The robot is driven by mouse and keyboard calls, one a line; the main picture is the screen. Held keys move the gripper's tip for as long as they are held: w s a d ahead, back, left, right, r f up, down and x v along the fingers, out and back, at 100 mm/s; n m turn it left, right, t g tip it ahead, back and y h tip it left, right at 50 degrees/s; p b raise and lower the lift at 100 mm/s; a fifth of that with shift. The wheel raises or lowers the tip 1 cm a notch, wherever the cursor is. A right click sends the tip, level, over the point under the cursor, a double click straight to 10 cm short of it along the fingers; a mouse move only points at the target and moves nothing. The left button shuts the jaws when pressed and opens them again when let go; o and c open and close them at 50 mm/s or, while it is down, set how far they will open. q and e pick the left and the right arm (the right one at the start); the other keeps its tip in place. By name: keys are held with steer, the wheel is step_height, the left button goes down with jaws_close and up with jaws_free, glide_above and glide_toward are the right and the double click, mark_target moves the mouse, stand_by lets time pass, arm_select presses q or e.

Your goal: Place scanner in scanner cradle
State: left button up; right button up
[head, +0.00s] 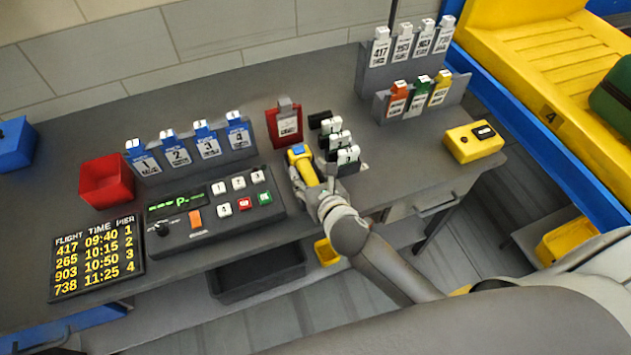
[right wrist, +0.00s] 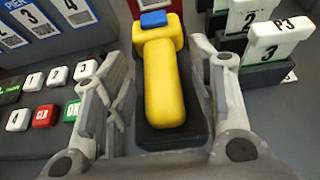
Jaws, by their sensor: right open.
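The yellow scanner (head: 306,170) with a blue top end lies on a dark cradle-like base at the table's middle. In the right wrist view the scanner (right wrist: 165,85) points away from me, and the dark cradle (right wrist: 172,138) shows under and around its near end. Whether it is fully seated I cannot tell. My right gripper (head: 313,181) is open, with one finger on each side of the scanner's handle; gaps show between fingers and handle in the wrist view. My left gripper is not in view.
A button console (head: 215,212) stands close on the left, and a row of white-topped stamps (head: 341,142) close on the right. A red tag holder (head: 284,124) is just behind. A yellow device (head: 474,142) sits farther right, before the yellow conveyor (head: 545,60).

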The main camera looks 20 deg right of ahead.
steer(key=b+v, duration=0.1)
steer(key=v, duration=1.1)
